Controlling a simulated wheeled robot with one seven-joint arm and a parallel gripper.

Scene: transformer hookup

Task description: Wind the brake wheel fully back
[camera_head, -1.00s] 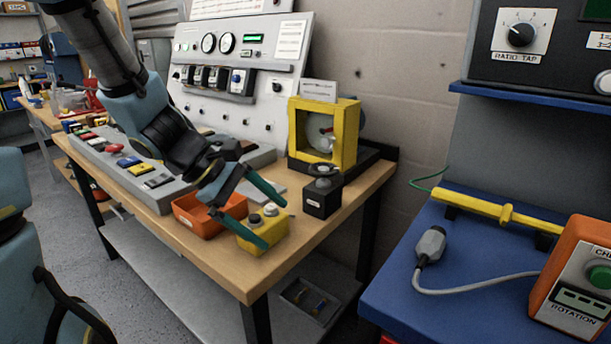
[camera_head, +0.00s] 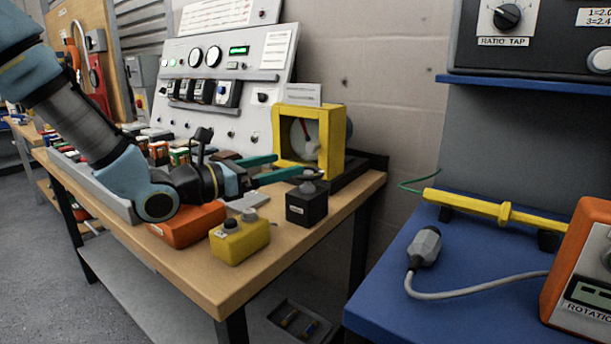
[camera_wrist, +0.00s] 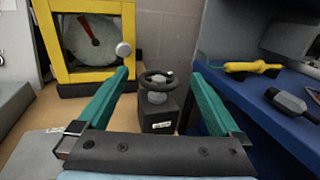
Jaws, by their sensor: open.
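The brake wheel (camera_wrist: 157,79) is a small dark handwheel on top of a black box (camera_head: 306,205) on the wooden bench; it also shows in the head view (camera_head: 311,177). My gripper (camera_head: 290,168) is open, with two green fingers reaching toward the wheel from the left. In the wrist view (camera_wrist: 158,80) the wheel and box appear between the spread fingers, ahead of the palm. I see no contact with the wheel, though the near finger's tip overlaps it in the head view. A yellow-framed unit (camera_head: 337,140) with a disc and red pointer stands behind the wheel.
The sloped grey panel (camera_head: 260,65) stands behind. A blue bench (camera_head: 400,255) with a yellow rod and grey plug lies right, across a gap.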

